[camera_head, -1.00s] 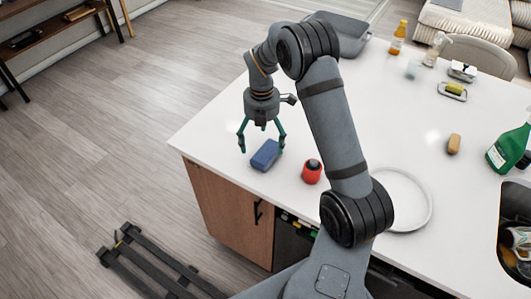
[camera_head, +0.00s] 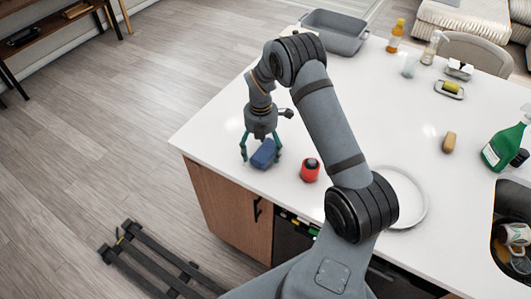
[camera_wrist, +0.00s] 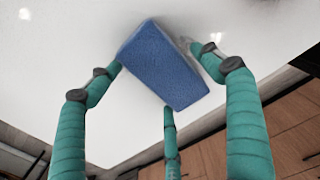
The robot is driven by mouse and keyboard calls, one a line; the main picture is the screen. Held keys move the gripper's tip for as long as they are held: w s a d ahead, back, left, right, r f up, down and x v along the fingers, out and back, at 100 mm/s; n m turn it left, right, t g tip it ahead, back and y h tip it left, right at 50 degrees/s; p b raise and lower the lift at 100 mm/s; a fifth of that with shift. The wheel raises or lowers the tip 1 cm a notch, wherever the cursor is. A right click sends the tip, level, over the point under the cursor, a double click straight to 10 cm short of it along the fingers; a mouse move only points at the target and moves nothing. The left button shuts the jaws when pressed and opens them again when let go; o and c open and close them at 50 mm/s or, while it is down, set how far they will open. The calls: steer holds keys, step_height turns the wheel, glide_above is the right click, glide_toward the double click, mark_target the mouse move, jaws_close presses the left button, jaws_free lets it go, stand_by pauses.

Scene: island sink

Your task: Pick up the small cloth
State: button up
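The small cloth is a blue, block-shaped piece (camera_head: 264,154) lying on the white countertop near its left front corner. It also shows in the wrist view, where the blue cloth (camera_wrist: 163,65) fills the space between my fingers. My gripper (camera_head: 261,158) has teal fingers and points down over the cloth. In the wrist view my gripper (camera_wrist: 158,78) has its fingers spread around the cloth, with the tips close to its edges. I cannot tell whether any tip touches it. The cloth still appears to rest on the counter.
A red, dark-topped object (camera_head: 310,171) stands just right of the cloth. A white round plate (camera_head: 421,213) lies farther right. A grey basin (camera_head: 341,38) stands at the back, with bottles (camera_head: 396,37) beside it. A green bottle (camera_head: 504,146) stands by the sink. The counter's middle is clear.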

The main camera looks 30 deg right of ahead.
mark_target(265, 149)
steer(key=c, duration=1)
steer(key=shift+o, duration=0.2)
steer(key=shift+r+b, duration=0.3)
steer(key=shift+r, duration=0.15)
steer(key=r, duration=0.1)
steer(key=r+b, duration=0.1)
steer(key=d+r, duration=0.1)
steer(key=shift+s+r+b, duration=0.25)
steer(key=shift+r+b, duration=0.05)
steer(key=shift+b, duration=0.05)
steer(key=s+d+r, duration=0.2)
steer(key=d, duration=0.1)
steer(key=s+d+r+b, duration=0.1)
steer(key=s+d+r, duration=0.1)
steer(key=d, duration=0.1)
steer(key=s+d+r+b, duration=0.1)
steer(key=s+d+r, duration=0.1)
steer(key=shift+d+r, duration=0.25)
steer(key=shift+d, duration=0.15)
